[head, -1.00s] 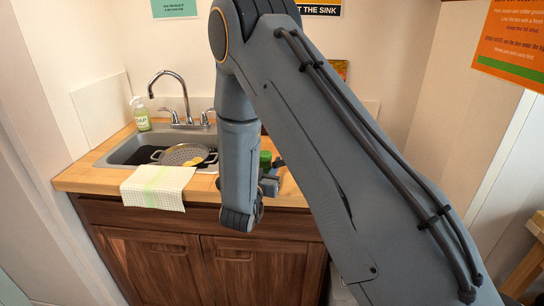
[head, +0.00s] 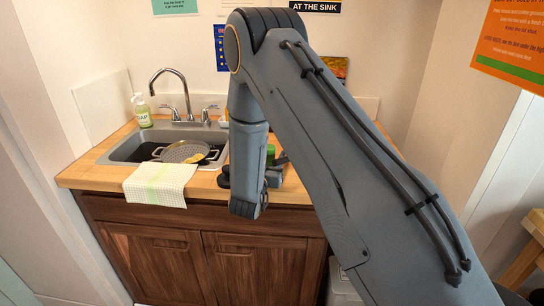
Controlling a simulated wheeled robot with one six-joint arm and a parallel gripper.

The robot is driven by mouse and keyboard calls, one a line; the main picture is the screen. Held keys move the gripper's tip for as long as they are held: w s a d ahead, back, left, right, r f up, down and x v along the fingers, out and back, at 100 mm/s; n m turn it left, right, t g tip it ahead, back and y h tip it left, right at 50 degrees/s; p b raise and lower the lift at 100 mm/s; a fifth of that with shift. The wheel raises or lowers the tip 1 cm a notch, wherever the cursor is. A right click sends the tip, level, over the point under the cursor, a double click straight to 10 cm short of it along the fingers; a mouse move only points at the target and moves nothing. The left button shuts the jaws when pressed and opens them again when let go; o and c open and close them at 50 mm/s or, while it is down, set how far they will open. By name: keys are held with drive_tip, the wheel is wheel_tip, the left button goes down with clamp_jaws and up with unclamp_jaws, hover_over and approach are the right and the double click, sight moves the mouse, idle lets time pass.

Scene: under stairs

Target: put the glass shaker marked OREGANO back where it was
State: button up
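My gripper (head: 277,165) is over the wooden counter right of the sink, mostly hidden behind my own forearm and wrist. Only small dark parts of it show, and its fingers cannot be made out as open or shut. A small green thing (head: 270,154) shows beside it, partly covered by my arm. No OREGANO label is readable, so I cannot tell whether this is the glass shaker or whether it is held.
The sink (head: 125,150) holds a colander (head: 180,152). A striped towel (head: 160,184) hangs over the counter's (head: 90,176) front edge. A soap bottle (head: 142,112) stands behind the sink by the faucet (head: 170,92). My arm blocks much of the counter's right side.

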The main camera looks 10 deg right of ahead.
drive_tip(key=shift+o, duration=0.5)
drive_tip(key=shift+r, duration=0.1)
drive_tip(key=shift+r, duration=0.15)
drive_tip(key=b+v, duration=0.2)
drive_tip(key=v, duration=1)
drive_tip(key=shift+b, duration=0.35)
